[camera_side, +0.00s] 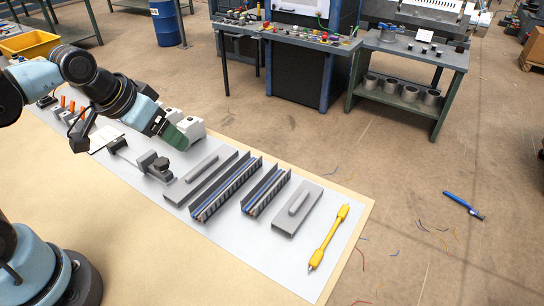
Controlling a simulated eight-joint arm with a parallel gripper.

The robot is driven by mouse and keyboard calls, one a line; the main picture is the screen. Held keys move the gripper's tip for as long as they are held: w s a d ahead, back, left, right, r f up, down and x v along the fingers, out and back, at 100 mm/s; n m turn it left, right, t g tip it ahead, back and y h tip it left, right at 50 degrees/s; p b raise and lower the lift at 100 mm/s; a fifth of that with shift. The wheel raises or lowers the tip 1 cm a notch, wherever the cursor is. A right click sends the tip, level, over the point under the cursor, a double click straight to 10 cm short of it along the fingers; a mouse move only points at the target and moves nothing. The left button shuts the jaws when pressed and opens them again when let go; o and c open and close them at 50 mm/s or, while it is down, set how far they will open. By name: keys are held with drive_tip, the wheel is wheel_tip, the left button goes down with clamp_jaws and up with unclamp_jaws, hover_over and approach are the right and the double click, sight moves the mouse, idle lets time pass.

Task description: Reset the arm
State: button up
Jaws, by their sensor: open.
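My gripper (170,134) hangs from my blue and black arm at the left, above the far left part of the work table. Its green end is beside a pair of white and grey rounded parts (188,124). I see nothing held in it, though its fingers are small and partly merge with the parts behind. The arm reaches in from the left edge, with my base at the lower left.
On the white mat (282,270) lie grey bars (200,185), two slotted rails (265,191), a grey plate with a handle (297,208) and a yellow tool (328,238). A grey clamp-like part (154,165) stands left of them. The table's front left is bare.

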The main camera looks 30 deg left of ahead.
drive_tip(key=shift+s+f+t, duration=0.3)
drive_tip(key=shift+s+t, duration=0.25)
drive_tip(key=shift+t, duration=0.05)
